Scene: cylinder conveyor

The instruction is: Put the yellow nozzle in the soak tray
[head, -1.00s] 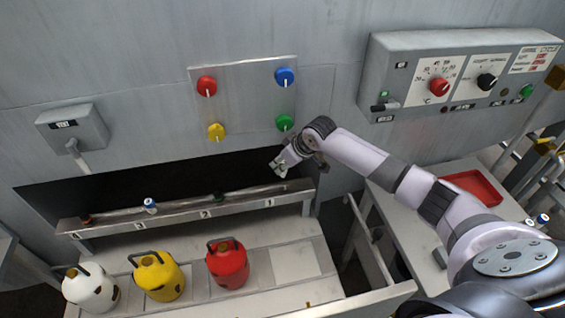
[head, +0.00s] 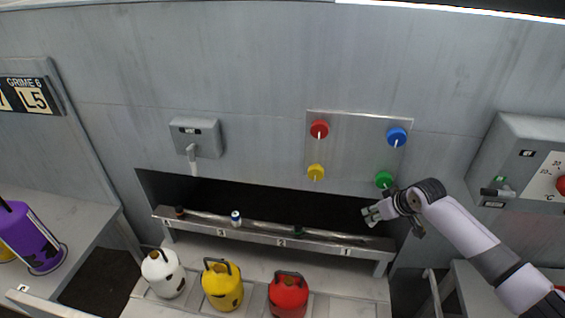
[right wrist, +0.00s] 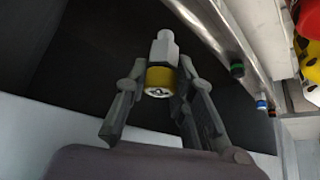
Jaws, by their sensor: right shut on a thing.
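My right gripper (head: 370,215) is at the right end of the dark wall opening, just above the right end of the rail. In the right wrist view its fingers (right wrist: 160,95) are shut on the yellow nozzle (right wrist: 158,78), which has a yellow band and a pale grey tip. The nozzle cannot be made out in the head view. My left gripper is not in view. No soak tray can be clearly identified now; only a sliver of red shows at the lower right edge of the head view.
A metal rail (head: 262,236) with numbered spots carries several small nozzles, including a blue-and-white one (head: 236,218) and a green one (head: 298,231). White (head: 163,273), yellow (head: 222,286) and red (head: 288,295) canisters stand below. Colored knobs are on the wall panel (head: 357,150).

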